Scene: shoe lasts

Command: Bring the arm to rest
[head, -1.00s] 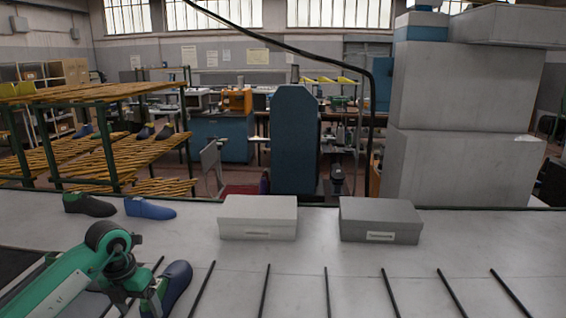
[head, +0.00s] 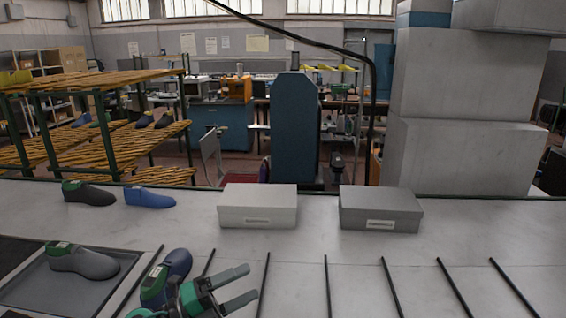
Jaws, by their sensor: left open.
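My left gripper (head: 243,287) is at the lower middle-left of the head view, with its two grey fingers spread apart and pointing right. Nothing is between the fingers. A blue shoe last with a green top (head: 174,270) stands just behind and left of the gripper, partly hidden by it; I cannot tell whether they touch. My right gripper is not in view.
A grey last (head: 90,263) lies in a dark tray (head: 32,287) at the left. A black last (head: 92,195) and a blue last (head: 152,199) stand farther back. A white box (head: 258,207) and a grey box (head: 380,210) stand mid-table. Black rods (head: 327,286) line the front.

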